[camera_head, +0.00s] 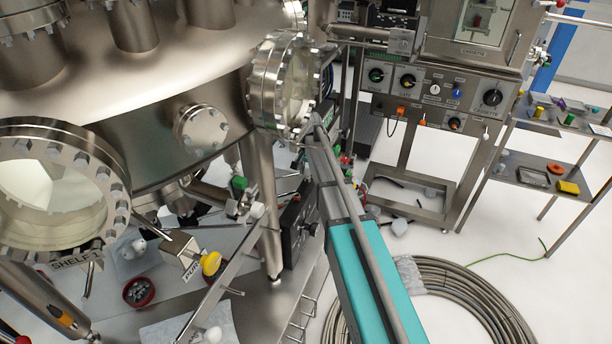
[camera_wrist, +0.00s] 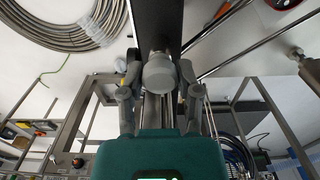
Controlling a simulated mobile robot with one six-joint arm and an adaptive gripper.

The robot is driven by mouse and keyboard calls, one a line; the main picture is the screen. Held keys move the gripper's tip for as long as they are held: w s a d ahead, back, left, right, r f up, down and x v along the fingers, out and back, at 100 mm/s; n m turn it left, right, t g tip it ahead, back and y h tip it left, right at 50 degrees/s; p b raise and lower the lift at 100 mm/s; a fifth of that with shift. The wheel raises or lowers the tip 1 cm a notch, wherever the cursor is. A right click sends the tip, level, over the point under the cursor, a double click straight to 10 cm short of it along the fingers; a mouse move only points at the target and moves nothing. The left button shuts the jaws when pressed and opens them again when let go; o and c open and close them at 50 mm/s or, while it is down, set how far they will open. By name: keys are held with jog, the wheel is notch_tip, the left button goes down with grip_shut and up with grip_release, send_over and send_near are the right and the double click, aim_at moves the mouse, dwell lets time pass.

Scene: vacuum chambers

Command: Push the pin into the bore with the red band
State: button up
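In the wrist view my gripper (camera_wrist: 159,66) has its two grey fingers apart, one on each side of a pale grey round piece (camera_wrist: 158,74). I cannot tell whether the fingers touch this piece or whether it is the pin. The head view shows no fingertips; a teal and grey arm-like length reaches up to the flanged window (camera_head: 285,85). I cannot pick out a bore with a red band in either view, nor name the pin with certainty.
The large steel chamber (camera_head: 160,75) fills the upper left. A block with a yellow knob (camera_head: 211,263) and a red bowl (camera_head: 139,292) are at the lower left. A control panel (camera_head: 440,95) and a side shelf (camera_head: 545,175) stand right. Coiled hose (camera_head: 450,285) lies on the floor.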

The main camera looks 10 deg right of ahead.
aim_at(308, 170)
grip_shut()
jog(key=shift+r, duration=0.2)
jog(key=shift+r+p, duration=0.5)
jog(key=shift+p, duration=0.2)
jog(key=shift+r+p, duration=0.35)
jog(key=shift+r+p, duration=1.75)
jog(key=shift+r, duration=0.2)
jog(key=shift+s, duration=0.15)
